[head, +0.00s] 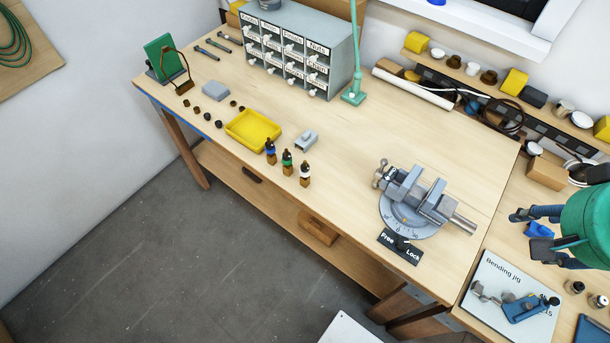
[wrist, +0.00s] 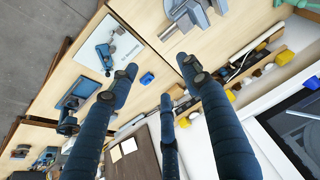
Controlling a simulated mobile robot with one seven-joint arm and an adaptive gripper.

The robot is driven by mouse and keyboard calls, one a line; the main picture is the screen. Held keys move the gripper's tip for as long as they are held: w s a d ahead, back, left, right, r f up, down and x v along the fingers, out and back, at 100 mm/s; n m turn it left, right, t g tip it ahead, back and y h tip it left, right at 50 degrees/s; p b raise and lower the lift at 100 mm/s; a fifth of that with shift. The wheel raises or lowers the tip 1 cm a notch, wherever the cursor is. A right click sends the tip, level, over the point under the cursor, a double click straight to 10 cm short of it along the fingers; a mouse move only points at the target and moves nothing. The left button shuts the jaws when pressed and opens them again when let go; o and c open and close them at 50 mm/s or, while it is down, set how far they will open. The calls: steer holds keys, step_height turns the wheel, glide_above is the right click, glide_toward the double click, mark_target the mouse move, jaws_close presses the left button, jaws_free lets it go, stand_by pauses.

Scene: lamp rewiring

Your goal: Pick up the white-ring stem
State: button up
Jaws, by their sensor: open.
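The white-ring stem (head: 305,174) stands upright on the workbench, a small dark-topped piece with a white band and a brown base. It is the nearest of a row of three, beside the green-ring stem (head: 287,162) and the blue-ring stem (head: 270,151). My gripper (head: 530,230) is at the far right of the head view, above the right-hand bench and well away from the stems. Its blue fingers are spread open and empty, as the wrist view also shows (wrist: 157,75). I cannot make out the stems in the wrist view.
A grey vise (head: 408,205) stands between my gripper and the stems. A bending jig (head: 525,308) is below my gripper. A green lamp post (head: 355,60) and a drawer cabinet (head: 300,48) stand behind.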

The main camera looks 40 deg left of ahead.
steer(key=w+a+n+g+p, duration=0.1)
steer(key=w+a, duration=0.3)
steer(key=a, duration=0.2)
steer(key=w+a+g+p, duration=0.1)
steer(key=w+a+p, duration=0.1)
steer(key=w+a, duration=0.35)
steer(key=n+g+p, duration=0.2)
steer(key=g+p, duration=0.1)
steer(key=p, duration=0.3)
glide_above(305, 174)
steer(key=w+a, duration=0.1)
step_height(305, 174, down, 16)
steer(key=shift+w+h, duration=0.2)
steer(key=shift+h, duration=0.1)
steer(key=shift+f, duration=0.1)
steer(key=shift+f, duration=4.25)
